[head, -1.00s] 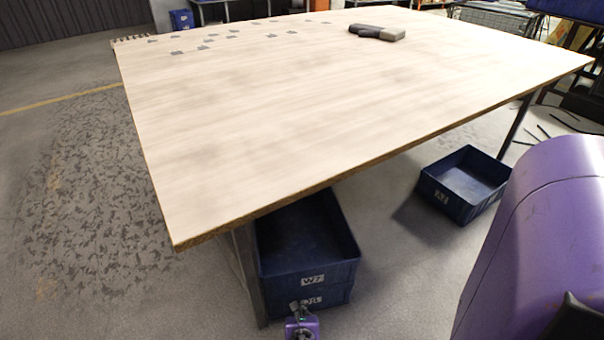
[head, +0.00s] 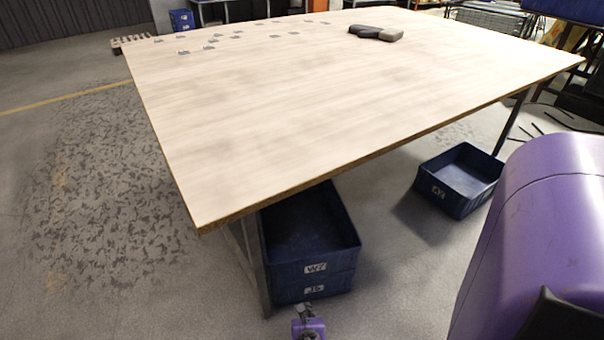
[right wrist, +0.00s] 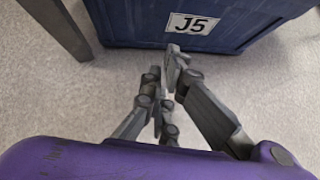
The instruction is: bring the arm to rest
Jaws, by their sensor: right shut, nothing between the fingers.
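My right gripper (right wrist: 170,62) shows in the right wrist view, its grey fingers drawn together with nothing between them. It is over the bare concrete floor in front of a blue bin labelled J5 (right wrist: 120,22). I cannot tell the exact gap to the bin. In the head view, a small purple and grey end of my arm (head: 308,324) shows at the bottom edge, just below the stacked bins, with most of it cut off. My left gripper is in neither view.
A large wooden table (head: 330,120) fills the middle, with small metal brackets (head: 236,37) and dark grey objects (head: 375,33) on top. Blue bins (head: 315,268) are stacked under its near edge by a metal leg (head: 256,270). Another blue bin (head: 437,192) stands right. Floor at left is open.

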